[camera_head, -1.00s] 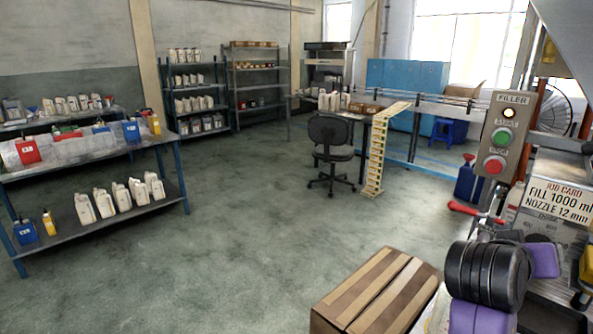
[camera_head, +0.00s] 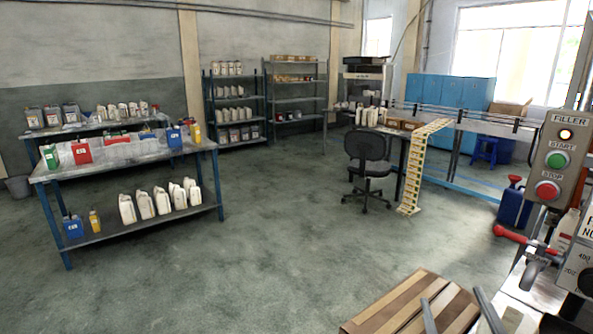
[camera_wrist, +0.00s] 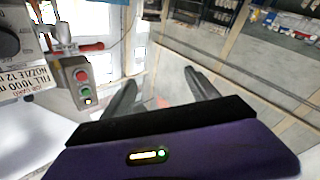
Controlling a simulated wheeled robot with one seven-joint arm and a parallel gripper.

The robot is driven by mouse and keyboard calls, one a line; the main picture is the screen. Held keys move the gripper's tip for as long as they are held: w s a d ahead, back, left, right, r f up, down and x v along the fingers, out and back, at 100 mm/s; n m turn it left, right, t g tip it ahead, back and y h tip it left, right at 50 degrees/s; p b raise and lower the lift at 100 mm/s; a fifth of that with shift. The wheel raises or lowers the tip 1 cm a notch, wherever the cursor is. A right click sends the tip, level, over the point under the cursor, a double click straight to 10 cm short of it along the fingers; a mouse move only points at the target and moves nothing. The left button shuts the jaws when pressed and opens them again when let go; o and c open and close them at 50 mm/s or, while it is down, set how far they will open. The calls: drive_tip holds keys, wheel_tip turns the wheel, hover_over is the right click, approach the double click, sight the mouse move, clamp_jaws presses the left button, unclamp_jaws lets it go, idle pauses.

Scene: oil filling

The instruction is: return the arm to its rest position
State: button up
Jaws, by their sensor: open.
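My gripper (camera_head: 450,297) shows at the bottom edge of the head view, its two grey fingers in front of a cardboard box. In the wrist view my gripper (camera_wrist: 160,78) has its fingers spread apart with nothing between them. My purple wrist housing fills the bottom of that view. The rest of my arm is outside the head view.
The cardboard box (camera_head: 415,305) is low at front right. The filler panel (camera_head: 558,160) and red-handled machine stand at the right edge. A bottle bench (camera_head: 130,160) is left, an office chair (camera_head: 369,165) behind. The middle floor is clear.

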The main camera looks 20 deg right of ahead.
drive_tip(key=s+a+f+g+y, duration=0.1)
drive_tip(key=s+a+f+y, duration=0.1)
drive_tip(key=s+a+f, duration=0.3)
drive_tip(key=s+a+f+g+y, duration=0.1)
drive_tip(key=s+a+f, duration=0.3)
drive_tip(key=s, duration=0.9)
drive_tip(key=s+a+f+g+y, duration=0.1)
drive_tip(key=s+a+f+y, duration=0.3)
drive_tip(key=s, duration=0.6)
drive_tip(key=shift+a+f+g, duration=0.4)
drive_tip(key=shift+a+f, duration=0.45)
drive_tip(key=shift+f, duration=0.05)
